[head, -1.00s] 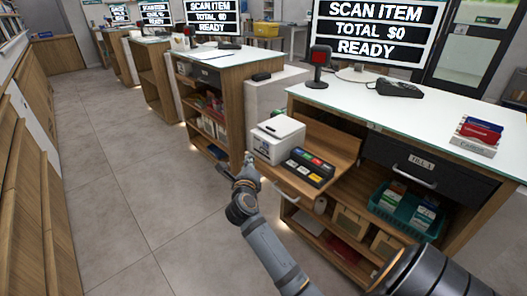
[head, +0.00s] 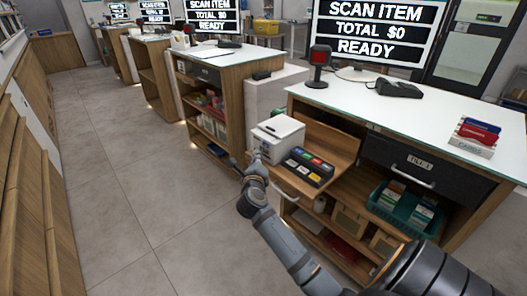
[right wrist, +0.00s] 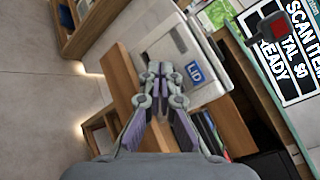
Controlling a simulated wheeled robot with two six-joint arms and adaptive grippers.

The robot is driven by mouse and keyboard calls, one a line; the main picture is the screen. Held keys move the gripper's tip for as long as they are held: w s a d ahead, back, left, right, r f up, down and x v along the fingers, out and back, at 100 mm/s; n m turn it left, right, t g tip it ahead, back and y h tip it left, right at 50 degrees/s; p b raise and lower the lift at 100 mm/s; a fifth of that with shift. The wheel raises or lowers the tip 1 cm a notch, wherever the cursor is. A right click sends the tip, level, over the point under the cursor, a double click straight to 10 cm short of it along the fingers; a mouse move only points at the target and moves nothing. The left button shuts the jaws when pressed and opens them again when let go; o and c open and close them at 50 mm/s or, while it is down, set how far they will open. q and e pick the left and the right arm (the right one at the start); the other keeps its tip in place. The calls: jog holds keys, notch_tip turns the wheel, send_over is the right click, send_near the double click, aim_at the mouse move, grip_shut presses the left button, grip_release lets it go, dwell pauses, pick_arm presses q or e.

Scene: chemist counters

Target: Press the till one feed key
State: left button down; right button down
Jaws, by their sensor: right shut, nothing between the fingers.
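In the right wrist view the white box (right wrist: 170,48) has a blue LID label on the face towards me. My right gripper (head: 256,158) is shut and empty at the near left face of the white box. In the right wrist view its fingertips (right wrist: 160,70) overlap the box's lower face; I cannot tell whether they touch. No feed key can be made out. My left gripper is not in view.
The till one drawer (head: 398,163) is shut, right of the shelf. A teal basket (head: 407,207) with boxes sits below it. A scanner (head: 318,68) and card terminal (head: 398,88) stand on the counter top. The floor (head: 120,180) on the left is clear.

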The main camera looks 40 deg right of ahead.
dwell(0.8)
jog(key=shift+d+r+p, duration=0.1)
jog(key=shift+d+p, duration=0.3)
jog(key=shift+p, duration=0.15)
jog(key=shift+d, duration=0.35)
dwell(0.3)
dwell(0.3)
jog(key=shift+a+p, duration=0.5)
jog(key=shift+a, duration=0.25)
